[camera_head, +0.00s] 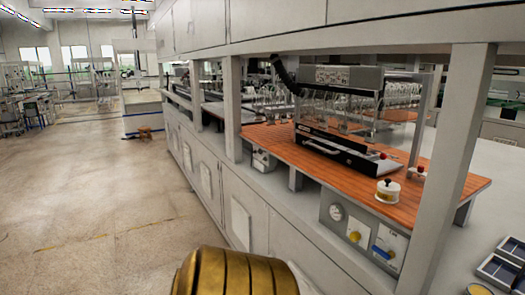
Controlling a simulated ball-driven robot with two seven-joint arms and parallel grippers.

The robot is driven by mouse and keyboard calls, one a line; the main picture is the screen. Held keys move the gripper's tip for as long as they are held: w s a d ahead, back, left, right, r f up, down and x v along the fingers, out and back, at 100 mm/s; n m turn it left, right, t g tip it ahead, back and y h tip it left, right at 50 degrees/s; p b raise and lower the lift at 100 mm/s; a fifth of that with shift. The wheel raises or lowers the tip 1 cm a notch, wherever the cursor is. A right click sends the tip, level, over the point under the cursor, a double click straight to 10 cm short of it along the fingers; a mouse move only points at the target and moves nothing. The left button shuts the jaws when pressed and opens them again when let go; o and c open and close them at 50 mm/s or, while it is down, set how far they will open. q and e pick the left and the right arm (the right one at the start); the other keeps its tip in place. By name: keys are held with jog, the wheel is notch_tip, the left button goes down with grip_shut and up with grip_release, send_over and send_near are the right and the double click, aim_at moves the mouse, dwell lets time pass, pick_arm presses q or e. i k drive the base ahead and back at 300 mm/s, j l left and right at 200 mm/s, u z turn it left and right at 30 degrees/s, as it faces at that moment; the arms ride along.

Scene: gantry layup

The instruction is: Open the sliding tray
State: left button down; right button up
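A bench-top machine with a grey upper housing (348,77) stands on an orange-brown wooden board. A low black tray-like part with a pale top (345,152) lies at its front base, angled toward the lower right. This may be the sliding tray; I cannot tell for sure, or how far out it is. A small red knob (383,155) shows near its right end. Neither of my grippers is in view. A ribbed gold part, apparently mine, shows at the bottom edge, well short of the board.
A white round pot (388,191) stands on the board's (430,190) front right. Grey posts (455,150) and an overhead cabinet (260,22) frame the bench. Control boxes (360,232) sit below the board. Blue trays (500,270) lie at lower right. The floor at left is mostly clear.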

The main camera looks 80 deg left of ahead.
aim_at(374, 168)
jog(key=u, duration=2.2)
jog(key=i+j+z, duration=0.15)
jog(key=z, duration=0.2)
jog(key=i+j+z, duration=0.25)
jog(key=z, duration=0.15)
jog(key=i+j+z, duration=0.15)
jog(key=z, duration=0.2)
jog(key=k+j, duration=0.05)
jog(key=j, duration=0.05)
